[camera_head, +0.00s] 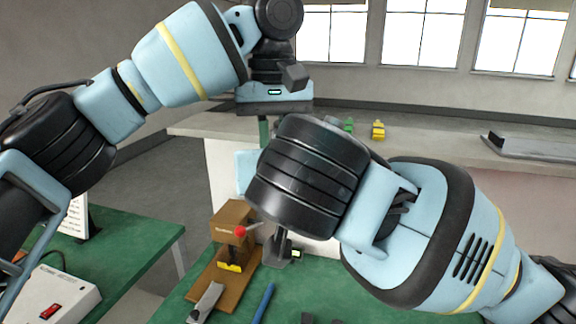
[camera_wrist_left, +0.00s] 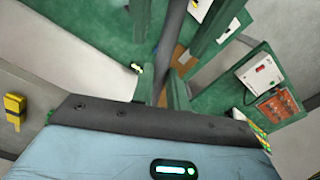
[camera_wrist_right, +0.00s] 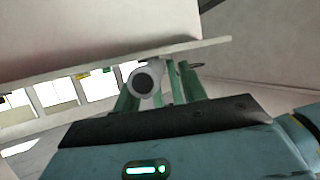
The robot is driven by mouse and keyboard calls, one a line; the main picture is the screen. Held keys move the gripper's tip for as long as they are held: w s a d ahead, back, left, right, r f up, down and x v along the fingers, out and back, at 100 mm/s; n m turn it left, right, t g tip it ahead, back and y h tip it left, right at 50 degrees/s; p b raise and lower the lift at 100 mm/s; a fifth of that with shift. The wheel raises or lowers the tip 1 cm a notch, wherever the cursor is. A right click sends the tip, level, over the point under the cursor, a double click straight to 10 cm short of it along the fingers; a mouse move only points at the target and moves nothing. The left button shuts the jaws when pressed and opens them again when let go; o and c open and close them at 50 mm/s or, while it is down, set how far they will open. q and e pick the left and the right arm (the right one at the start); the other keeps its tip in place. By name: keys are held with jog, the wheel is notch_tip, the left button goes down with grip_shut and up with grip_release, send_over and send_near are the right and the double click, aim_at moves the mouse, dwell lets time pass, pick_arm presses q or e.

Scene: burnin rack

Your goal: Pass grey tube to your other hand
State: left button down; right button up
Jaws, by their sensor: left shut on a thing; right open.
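The grey tube (camera_wrist_left: 172,35) is dark and long in the left wrist view, running from between my left fingers to the top edge. My left gripper (camera_wrist_left: 160,88) is shut on it. In the head view, a green finger of my left gripper (camera_head: 264,130) points down behind my right wrist. In the right wrist view, the tube's round end (camera_wrist_right: 145,83) with a pale ring faces the camera, among the green fingers of my open right gripper (camera_wrist_right: 158,90). I cannot tell whether they touch it. In the head view my right arm hides the right fingertips and the tube's grasped part.
A white box with a red switch (camera_head: 50,308) is on the left table. A pale counter (camera_head: 420,127) with yellow parts (camera_head: 378,130) runs behind.

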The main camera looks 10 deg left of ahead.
jog(key=shift+w+f, duration=0.1)
jog(key=shift+w, duration=0.2)
jog(key=shift+c, duration=0.4)
grip_shut()
pick_arm(q)
jog(key=c, duration=1.3)
grip_release()
jog(key=shift+r, duration=0.1)
notch_tip(320, 180, up, 12)
